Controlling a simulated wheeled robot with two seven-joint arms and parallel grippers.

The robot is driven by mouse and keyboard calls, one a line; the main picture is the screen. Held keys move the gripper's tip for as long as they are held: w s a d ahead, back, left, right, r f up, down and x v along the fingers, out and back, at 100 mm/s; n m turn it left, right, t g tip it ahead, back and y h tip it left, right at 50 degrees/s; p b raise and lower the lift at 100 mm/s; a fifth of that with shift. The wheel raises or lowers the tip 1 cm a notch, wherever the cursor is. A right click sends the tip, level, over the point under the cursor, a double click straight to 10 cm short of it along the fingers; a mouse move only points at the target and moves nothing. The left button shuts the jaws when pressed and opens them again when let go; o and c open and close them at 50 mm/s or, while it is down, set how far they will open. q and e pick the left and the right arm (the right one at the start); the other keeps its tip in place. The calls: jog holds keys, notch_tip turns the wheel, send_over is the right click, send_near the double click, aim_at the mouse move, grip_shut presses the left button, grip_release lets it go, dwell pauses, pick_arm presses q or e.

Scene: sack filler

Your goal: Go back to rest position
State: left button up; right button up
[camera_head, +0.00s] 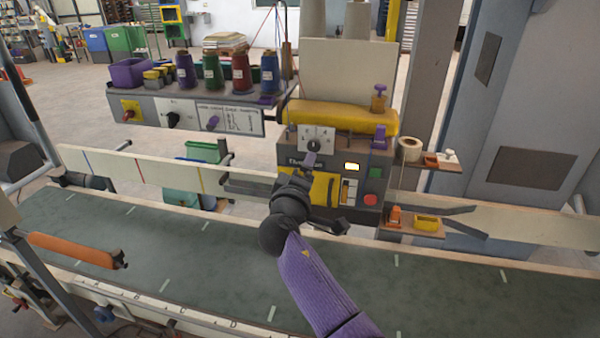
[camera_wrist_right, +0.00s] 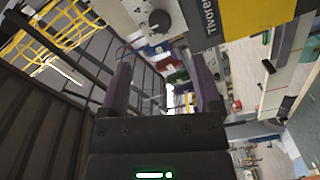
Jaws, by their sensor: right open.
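My right arm, with its purple sleeve, reaches up from the bottom of the head view. My right gripper (camera_head: 312,174) is in front of the sewing machine head (camera_head: 375,165), just below its white dial plate (camera_head: 316,139). The arm and gripper hide part of the yellow panel (camera_head: 325,188). In the right wrist view the two purple fingers of this gripper (camera_wrist_right: 162,85) stand wide apart with nothing between them. A dark round knob (camera_wrist_right: 159,21) on a pale plate shows beyond the fingertips, apart from them. My left gripper is not in view.
A green conveyor belt (camera_head: 190,248) runs across in front, empty. An orange-handled bar (camera_head: 75,249) sticks out over its left part. A control panel (camera_head: 213,118) with thread cones (camera_head: 241,73) stands behind left. Small shelves (camera_head: 412,226) with parts stand right of the machine.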

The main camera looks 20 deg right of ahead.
jog(key=s+a+f+g+y+b, duration=0.15)
jog(key=s+f, duration=0.35)
jog(key=f, duration=0.7)
jog(key=s+f+n+g+y+b, duration=0.1)
jog(key=s+f+g+y, duration=0.25)
jog(key=f, duration=0.75)
jog(key=s+f+g+y+b, duration=0.15)
jog(key=s+f, duration=0.45)
jog(key=f, duration=0.6)
jog(key=s+f+m+g+y+b, duration=0.15)
jog(key=s+f+g, duration=0.25)
jog(key=s+f, duration=0.85)
jog(key=s+f+m+g+b, duration=0.1)
jog(key=s+f+m+g, duration=0.1)
jog(key=s, duration=1)
jog(key=s+f+m+g+y, duration=0.1)
jog(key=s+f, duration=0.3)
jog(key=s, duration=0.8)
jog(key=shift+s+f+m+g+y+b, duration=0.15)
jog(key=shift+s+m+g+y+b, duration=0.2)
jog(key=shift+m, duration=0.3)
